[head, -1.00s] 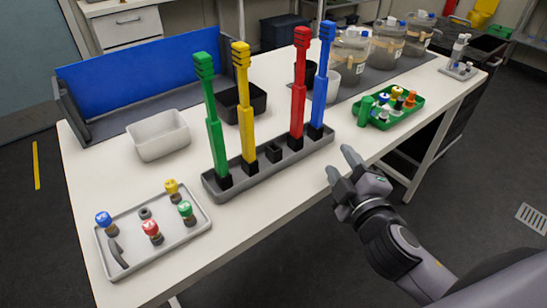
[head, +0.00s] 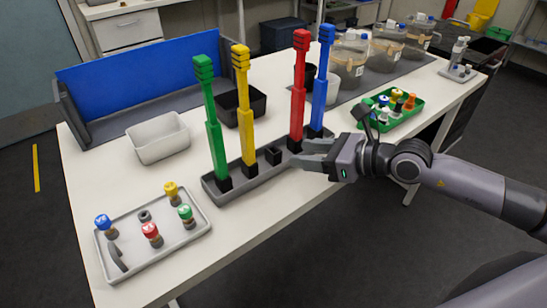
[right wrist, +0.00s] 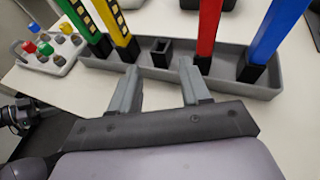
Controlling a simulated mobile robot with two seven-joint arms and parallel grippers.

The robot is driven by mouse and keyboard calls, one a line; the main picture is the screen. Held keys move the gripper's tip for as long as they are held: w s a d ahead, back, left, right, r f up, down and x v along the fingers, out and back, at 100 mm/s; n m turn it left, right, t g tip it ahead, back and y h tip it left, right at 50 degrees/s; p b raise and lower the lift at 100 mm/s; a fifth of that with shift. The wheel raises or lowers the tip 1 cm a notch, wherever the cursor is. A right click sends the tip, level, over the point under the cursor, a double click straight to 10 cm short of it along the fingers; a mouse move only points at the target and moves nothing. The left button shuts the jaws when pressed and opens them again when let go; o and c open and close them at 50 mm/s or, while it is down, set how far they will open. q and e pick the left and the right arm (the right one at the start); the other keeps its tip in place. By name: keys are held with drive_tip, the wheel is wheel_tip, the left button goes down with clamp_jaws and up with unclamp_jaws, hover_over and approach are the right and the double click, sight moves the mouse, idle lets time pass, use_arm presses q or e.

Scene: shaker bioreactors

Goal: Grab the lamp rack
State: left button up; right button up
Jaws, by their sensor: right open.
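The lamp rack (head: 237,184) is a long grey tray on the white table, with green (head: 214,125), yellow (head: 244,105), red (head: 298,90) and blue (head: 321,78) lamps standing upright in black sockets. An empty black socket (head: 273,155) sits between yellow and red. My right gripper (head: 308,154) is open and empty at the rack's near side, by the red lamp. In the right wrist view its fingers (right wrist: 158,88) point at the rack's near wall (right wrist: 225,88), around the middle; whether they touch it I cannot tell.
A grey tray (head: 185,242) with coloured-cap items lies at the front left. A white bin (head: 160,140) and black bin (head: 229,110) stand behind the rack. A green tray (head: 408,114) with small bottles is to the right. Large jars (head: 350,58) stand at the back.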

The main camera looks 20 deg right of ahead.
sight(268, 148)
drive_tip(key=shift+p+x, duration=0.35)
drive_tip(key=shift+x, duration=2.95)
drive_tip(key=shift+r, duration=0.1)
clamp_jaws()
drive_tip(key=shift+w+r, duration=0.1)
drive_tip(key=shift+r, duration=0.15)
